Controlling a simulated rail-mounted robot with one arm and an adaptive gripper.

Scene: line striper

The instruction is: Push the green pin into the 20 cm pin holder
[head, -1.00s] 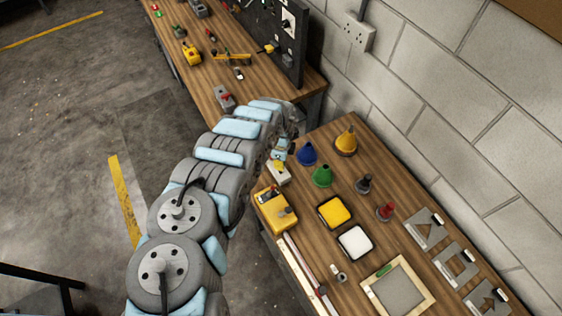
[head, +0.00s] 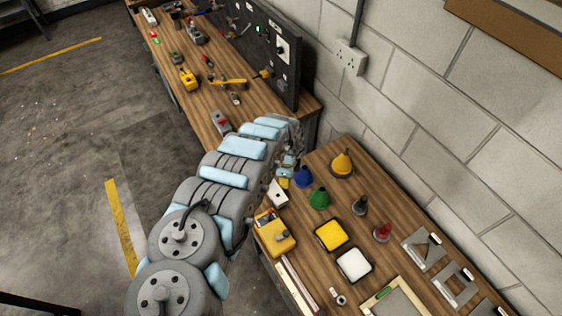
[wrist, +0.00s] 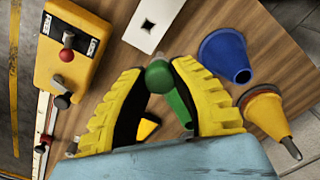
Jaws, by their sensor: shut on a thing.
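In the wrist view my gripper (wrist: 157,71) has its two yellow-ribbed fingers closed on the round green head of the green pin (wrist: 160,78). More green shows behind it between the fingers; I cannot tell whether it is the pin or the green cone. The pin's lower end is hidden. A white block with a dark square hole (wrist: 137,32) lies just beyond the fingertips, apart from them; I see no 20 cm marking. It also shows in the head view (head: 277,196), below and left of my gripper (head: 286,181), where the pin cannot be made out.
A yellow box with knobs (wrist: 60,75) stands beside the white block. A blue cone (wrist: 222,55) and a yellow cone (wrist: 265,108) stand close to the right finger. The green cone (head: 319,198) and a yellow pad (head: 331,236) are nearby on the bench. A wall bounds the right.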

